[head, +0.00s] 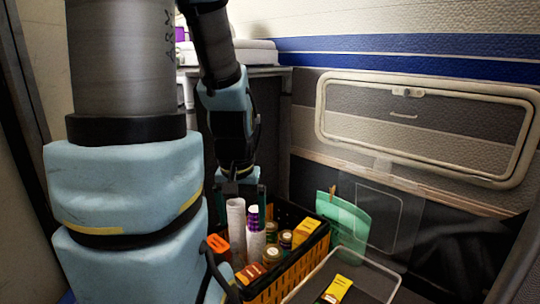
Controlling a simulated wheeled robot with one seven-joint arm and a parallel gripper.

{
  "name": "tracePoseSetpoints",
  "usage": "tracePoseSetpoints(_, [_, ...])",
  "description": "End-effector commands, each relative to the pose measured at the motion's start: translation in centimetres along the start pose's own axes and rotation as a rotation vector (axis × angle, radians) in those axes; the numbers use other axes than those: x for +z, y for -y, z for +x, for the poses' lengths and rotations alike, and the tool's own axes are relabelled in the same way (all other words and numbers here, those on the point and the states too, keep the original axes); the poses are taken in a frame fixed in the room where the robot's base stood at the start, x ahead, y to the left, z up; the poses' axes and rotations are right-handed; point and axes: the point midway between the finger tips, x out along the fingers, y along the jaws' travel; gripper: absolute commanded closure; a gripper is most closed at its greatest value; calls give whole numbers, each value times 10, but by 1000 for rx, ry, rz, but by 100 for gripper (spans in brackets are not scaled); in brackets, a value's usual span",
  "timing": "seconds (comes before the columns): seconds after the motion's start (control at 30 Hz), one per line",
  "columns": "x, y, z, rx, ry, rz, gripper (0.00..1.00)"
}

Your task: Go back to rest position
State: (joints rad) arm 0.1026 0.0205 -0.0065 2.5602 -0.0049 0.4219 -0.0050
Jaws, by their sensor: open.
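The fingertips are small and dark and partly merge with the crate's back rim. A white cylinder (237,226) and a bottle with a purple cap (254,238) stand just below and in front of the gripper. I cannot tell whether the gripper touches the cylinder. My upper arm hides the crate's left side.
The crate also holds several jars and packets, including a yellow packet (306,232). A pale-rimmed tray (372,290) with a yellow-labelled item (337,289) lies in front right. A teal board (344,218) and a clear panel (390,218) stand right. A counter (268,71) is behind.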

Motion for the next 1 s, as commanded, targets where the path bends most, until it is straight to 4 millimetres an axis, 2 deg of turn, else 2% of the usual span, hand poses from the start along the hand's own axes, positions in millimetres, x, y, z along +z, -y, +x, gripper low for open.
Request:
tracePoseSetpoints(0.03, [-5,0,-34,0,0,0,7])
tracePoseSetpoints(1.0, [-46,-1,-329,0,0,0,7])
